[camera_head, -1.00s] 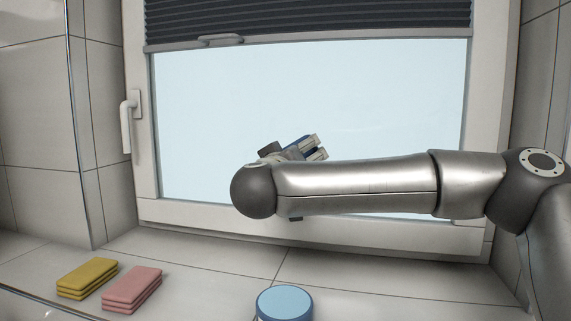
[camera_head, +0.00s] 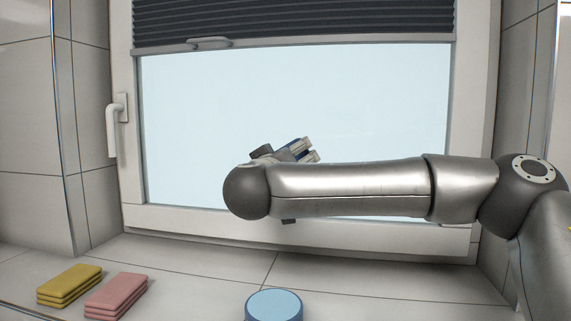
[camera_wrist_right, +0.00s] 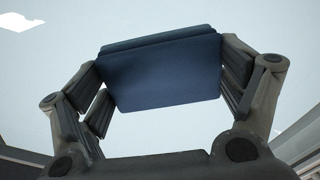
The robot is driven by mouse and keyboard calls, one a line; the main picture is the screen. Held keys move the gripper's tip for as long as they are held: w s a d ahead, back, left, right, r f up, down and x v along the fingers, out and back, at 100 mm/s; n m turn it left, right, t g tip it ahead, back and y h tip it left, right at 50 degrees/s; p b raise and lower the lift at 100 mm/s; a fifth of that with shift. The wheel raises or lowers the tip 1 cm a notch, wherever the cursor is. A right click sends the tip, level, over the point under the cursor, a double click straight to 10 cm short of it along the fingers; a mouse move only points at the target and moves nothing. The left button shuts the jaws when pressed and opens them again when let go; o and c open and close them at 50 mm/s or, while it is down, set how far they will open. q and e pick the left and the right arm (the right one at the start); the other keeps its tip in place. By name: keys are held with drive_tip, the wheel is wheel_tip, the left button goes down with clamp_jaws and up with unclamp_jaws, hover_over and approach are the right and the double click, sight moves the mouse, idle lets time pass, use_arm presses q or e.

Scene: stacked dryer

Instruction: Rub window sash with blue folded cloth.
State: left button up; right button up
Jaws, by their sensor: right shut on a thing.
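The window sash (camera_head: 128,150) is a white frame around a pale blue pane, with a handle (camera_head: 117,125) on its left side. My right gripper (camera_head: 305,150) is in front of the lower middle of the pane, partly hidden behind my own forearm. In the right wrist view, it is shut on the blue folded cloth (camera_wrist_right: 160,75), which spans between its fingers. Only a small dark blue part of the cloth (camera_head: 297,147) shows in the head view. I cannot tell whether the cloth touches the pane. My left gripper is out of view.
A yellow folded cloth (camera_head: 69,285) and a pink folded cloth (camera_head: 116,296) lie on the tiled sill at the lower left. A round blue-topped container (camera_head: 274,306) stands at the bottom middle. A dark pleated blind (camera_head: 295,22) covers the window's top. Tiled walls flank both sides.

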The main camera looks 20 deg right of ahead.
sight(239, 159)
drive_tip(key=shift+w+a+r, duration=0.1)
drive_tip(key=shift+r, duration=0.1)
drive_tip(key=w+a+p, duration=0.1)
drive_tip(key=a, duration=0.1)
drive_tip(key=w+a+p, duration=0.1)
drive_tip(key=w+a, duration=0.1)
drive_tip(key=a, duration=0.1)
drive_tip(key=w+a+p, duration=0.1)
drive_tip(key=w+a, duration=0.1)
drive_tip(key=shift+a+p, duration=0.2)
drive_tip(key=shift+p, duration=0.1)
drive_tip(key=shift+w+a+f+p, duration=0.15)
drive_tip(key=shift+w+a+p, duration=0.4)
drive_tip(key=shift+a, duration=0.4)
drive_tip(key=shift+d, duration=0.1)
drive_tip(key=shift+b+v, duration=0.55)
drive_tip(key=shift+v, duration=0.3)
drive_tip(key=shift+b+v, duration=0.55)
drive_tip(key=shift+v, duration=1.6)
